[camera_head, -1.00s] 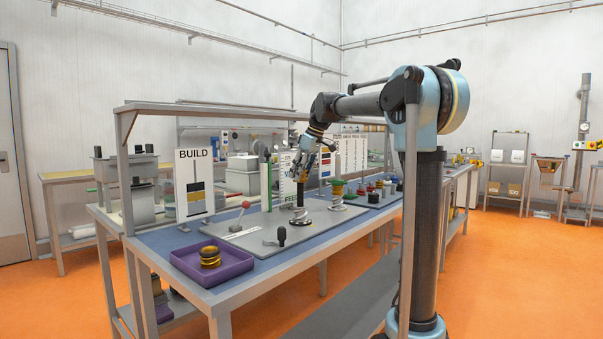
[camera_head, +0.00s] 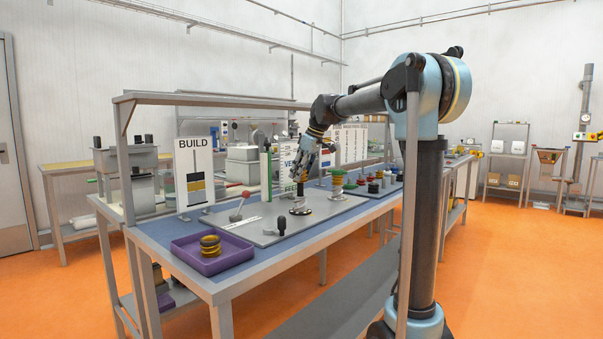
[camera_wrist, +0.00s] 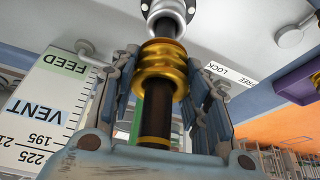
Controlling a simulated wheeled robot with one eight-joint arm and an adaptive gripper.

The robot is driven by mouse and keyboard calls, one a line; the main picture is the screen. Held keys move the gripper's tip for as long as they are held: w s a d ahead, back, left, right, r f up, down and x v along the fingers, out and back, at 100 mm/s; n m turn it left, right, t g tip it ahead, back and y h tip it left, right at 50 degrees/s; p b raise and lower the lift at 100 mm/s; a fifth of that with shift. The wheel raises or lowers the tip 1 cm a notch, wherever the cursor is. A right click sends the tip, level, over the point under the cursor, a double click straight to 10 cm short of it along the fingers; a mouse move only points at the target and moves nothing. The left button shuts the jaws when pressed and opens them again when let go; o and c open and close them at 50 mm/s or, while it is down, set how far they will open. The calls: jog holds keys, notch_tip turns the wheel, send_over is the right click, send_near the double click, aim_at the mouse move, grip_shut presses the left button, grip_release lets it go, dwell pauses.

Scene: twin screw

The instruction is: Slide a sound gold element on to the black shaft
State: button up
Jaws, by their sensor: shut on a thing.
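In the wrist view, a ribbed gold element (camera_wrist: 161,66) sits around the black shaft (camera_wrist: 156,115), which shows on both sides of it. My gripper (camera_wrist: 163,72) is shut on the element, one finger on each side. The shaft rises from a silver flanged seat (camera_wrist: 166,14); its near end, with a thin gold band, lies close to the palm. A gap of bare shaft shows between element and seat. In the head view, my gripper (camera_head: 307,166) is low over the seat (camera_head: 300,208) on the grey plate; the held element is too small to make out there.
A red-knobbed lever (camera_head: 242,202), black knob (camera_head: 281,225) and BUILD card (camera_head: 194,172) are nearby.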

jog(key=shift+f, duration=0.2)
jog(key=o, duration=1.3)
jog(key=v, duration=1.1)
jog(key=shift+d+r, duration=0.15)
jog(key=shift+r, duration=0.25)
jog(key=shift+s, duration=0.1)
jog(key=s+d+f+m+h, duration=0.1)
jog(key=s+d+f+m, duration=0.3)
jog(key=s+f, duration=0.9)
jog(key=s+d+f+m+h, duration=0.1)
jog(key=s+d+f+m, duration=0.3)
jog(key=s+d+f, duration=0.5)
jog(key=s+d+f+m+h, duration=0.2)
jog(key=s+d+f+m, duration=0.2)
jog(key=s+f, duration=1.2)
jog(key=shift+s+d+f, duration=0.15)
jog(key=shift+d+f, duration=0.65)
jog(key=shift+f, duration=0.15)
jog(key=shift+s+d+f, duration=0.15)
jog(key=shift+d+f, duration=0.65)
jog(key=shift+f, duration=0.1)
